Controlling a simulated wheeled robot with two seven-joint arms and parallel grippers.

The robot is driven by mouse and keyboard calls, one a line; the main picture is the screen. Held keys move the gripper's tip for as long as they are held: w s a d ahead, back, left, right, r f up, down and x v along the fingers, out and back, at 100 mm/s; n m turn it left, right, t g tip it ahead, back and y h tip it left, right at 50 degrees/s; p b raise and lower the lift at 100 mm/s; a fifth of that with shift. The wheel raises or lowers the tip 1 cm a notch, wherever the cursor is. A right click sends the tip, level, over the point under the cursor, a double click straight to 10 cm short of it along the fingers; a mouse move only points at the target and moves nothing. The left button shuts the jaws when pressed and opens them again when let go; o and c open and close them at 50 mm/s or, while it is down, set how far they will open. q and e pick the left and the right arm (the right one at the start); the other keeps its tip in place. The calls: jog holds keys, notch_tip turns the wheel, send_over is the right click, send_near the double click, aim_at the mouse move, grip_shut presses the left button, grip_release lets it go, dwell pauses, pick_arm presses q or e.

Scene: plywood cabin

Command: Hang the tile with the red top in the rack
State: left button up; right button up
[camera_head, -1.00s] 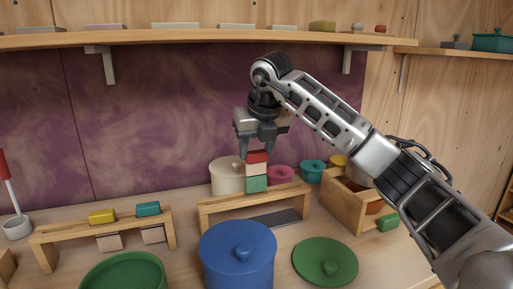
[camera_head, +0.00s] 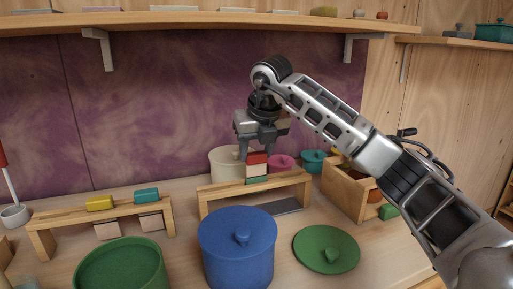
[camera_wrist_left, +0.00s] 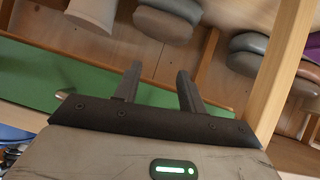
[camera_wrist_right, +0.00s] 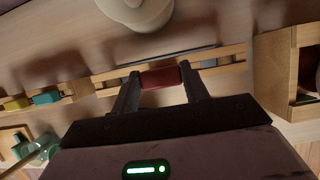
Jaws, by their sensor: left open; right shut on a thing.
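The tile with the red top (camera_head: 257,158) has a pinkish-white band and a green lower part. My right gripper (camera_head: 257,148) is shut on its red top and holds it upright at the middle of the wooden rack (camera_head: 290,181). The green part is partly hidden by the rack's front rail, so I cannot tell how deep it sits. In the right wrist view the red top (camera_wrist_right: 160,78) is between the fingers, over the gap between the rails (camera_wrist_right: 110,88). My left gripper (camera_wrist_left: 160,75) is open and empty in its wrist view, and out of the head view.
A second rack (camera_head: 70,216) at left holds a yellow-topped tile (camera_head: 100,202) and a teal-topped tile (camera_head: 146,195). A blue lidded pot (camera_head: 238,262) stands in front of the middle rack. A cream pot (camera_head: 222,165) is behind it, and a wooden box (camera_head: 345,195) is at right.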

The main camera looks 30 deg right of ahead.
aim_at(258, 162)
pick_arm(q)
jog(key=shift+f+b, duration=1.4)
jog(key=shift+f, duration=0.1)
pick_arm(e)
jog(key=shift+f, duration=2.35)
jog(key=o, duration=0.9)
pick_arm(q)
notch_tip(258, 162, up, 4)
jog(key=shift+d+f+p, duration=0.1)
jog(key=shift+p, duration=1)
pick_arm(e)
jog(key=v, duration=1.6)
pick_arm(q)
jog(key=shift+s, duration=0.1)
pick_arm(e)
jog(key=shift+s+f, duration=0.1)
